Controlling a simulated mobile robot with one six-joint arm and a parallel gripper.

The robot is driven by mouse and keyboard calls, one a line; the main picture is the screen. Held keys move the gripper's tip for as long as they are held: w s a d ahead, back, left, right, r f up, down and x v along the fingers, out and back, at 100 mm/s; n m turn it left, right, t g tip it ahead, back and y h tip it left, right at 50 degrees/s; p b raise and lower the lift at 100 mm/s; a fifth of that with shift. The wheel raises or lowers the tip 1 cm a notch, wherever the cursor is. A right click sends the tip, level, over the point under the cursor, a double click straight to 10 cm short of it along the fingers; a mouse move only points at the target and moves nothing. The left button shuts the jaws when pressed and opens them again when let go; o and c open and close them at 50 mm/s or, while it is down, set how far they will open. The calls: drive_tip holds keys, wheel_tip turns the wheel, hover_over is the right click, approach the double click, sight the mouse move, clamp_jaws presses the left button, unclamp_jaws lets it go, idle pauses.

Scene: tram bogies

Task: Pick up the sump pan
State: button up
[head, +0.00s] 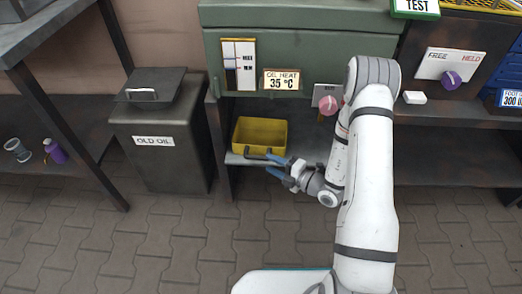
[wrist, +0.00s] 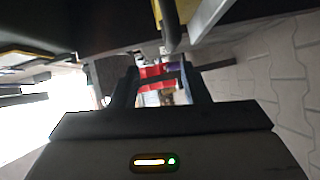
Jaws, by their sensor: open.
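The sump pan (head: 260,133) is a yellow open box on the low shelf under the green cabinet. A dark handle sits on its front. My gripper (head: 268,163) is in front of the pan, close to the handle, with its blue fingers apart and pointing left. I cannot tell whether a finger touches the handle. In the wrist view my gripper (wrist: 160,78) shows as two dark fingers with nothing held between them. A yellow strip of the sump pan (wrist: 164,12) shows at the top edge, above the fingers.
A green cabinet (head: 300,55) with a gauge overhangs the shelf (head: 237,158). The grey old oil bin (head: 165,165) stands left of it. The paved floor (head: 190,235) in front is clear.

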sight(258, 158)
drive_tip(key=shift+m+t+h, duration=0.3)
drive_tip(key=shift+m+t, duration=0.1)
drive_tip(key=shift+m, duration=0.1)
drive_tip(key=w+a+f+b, duration=0.2)
drive_tip(key=w+a, duration=0.1)
drive_tip(key=w+a+b, duration=0.1)
drive_tip(key=a, duration=0.1)
drive_tip(key=shift+w+f+b, duration=0.3)
drive_tip(key=shift+f+b, duration=0.05)
drive_tip(key=shift+f, duration=0.05)
drive_tip(key=shift+w+a+r, duration=0.1)
drive_tip(key=shift+w+a, duration=0.1)
drive_tip(key=shift+a, duration=0.1)
drive_tip(key=shift+d, duration=0.1)
clamp_jaws()
